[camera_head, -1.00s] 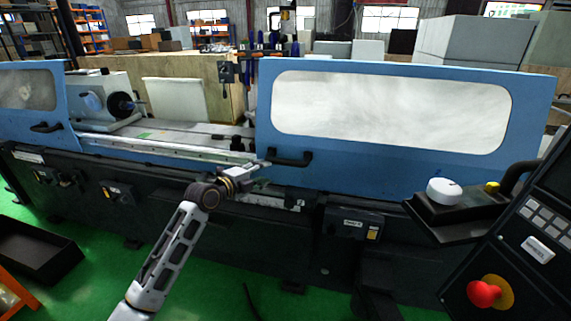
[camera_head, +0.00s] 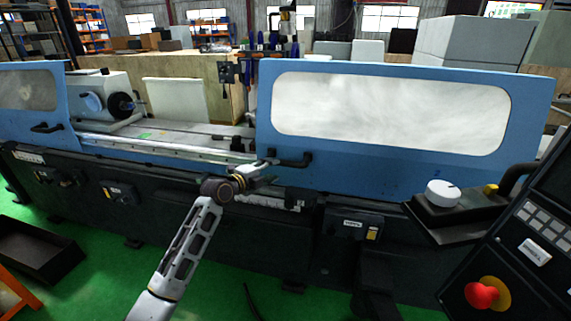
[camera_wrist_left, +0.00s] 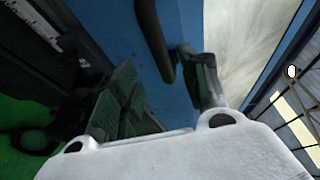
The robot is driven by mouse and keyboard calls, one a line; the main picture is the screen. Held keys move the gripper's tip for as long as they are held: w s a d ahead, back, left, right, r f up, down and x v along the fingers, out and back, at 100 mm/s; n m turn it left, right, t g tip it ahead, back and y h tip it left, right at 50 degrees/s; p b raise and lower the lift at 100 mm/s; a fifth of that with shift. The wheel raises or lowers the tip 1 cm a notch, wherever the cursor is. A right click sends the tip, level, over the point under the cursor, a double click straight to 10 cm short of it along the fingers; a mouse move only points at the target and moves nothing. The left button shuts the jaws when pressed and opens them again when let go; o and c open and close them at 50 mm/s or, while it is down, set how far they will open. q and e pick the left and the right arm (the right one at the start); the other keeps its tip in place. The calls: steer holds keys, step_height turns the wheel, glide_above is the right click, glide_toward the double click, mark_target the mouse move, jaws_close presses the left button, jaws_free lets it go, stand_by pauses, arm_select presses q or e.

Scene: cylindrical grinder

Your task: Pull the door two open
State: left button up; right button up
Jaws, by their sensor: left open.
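The right blue sliding door (camera_head: 400,168) has a large pale window and stands across the right half of the grinder. Its black bar handle (camera_head: 294,160) is at the lower left of the door. In the left wrist view the handle (camera_wrist_left: 153,38) comes down from the top edge against the blue door (camera_wrist_left: 185,20). My left gripper (camera_head: 270,171) is open just left of the handle in the head view. In the wrist view its dark green finger pads (camera_wrist_left: 165,90) are spread, with the handle's lower end between their tips. Contact cannot be told. My right gripper is not in view.
A second blue door (camera_head: 50,105) with its own handle is at the left. Between the doors the grinder bed (camera_head: 180,135) is exposed. A control panel (camera_head: 520,250) with a red knob stands at the front right. A black tray (camera_head: 40,250) lies at the lower left.

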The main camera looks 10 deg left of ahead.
mark_target(283, 165)
arm_select(q)
steer(key=shift+p+x, duration=0.65)
steer(key=shift+x, duration=4.05)
jaws_close()
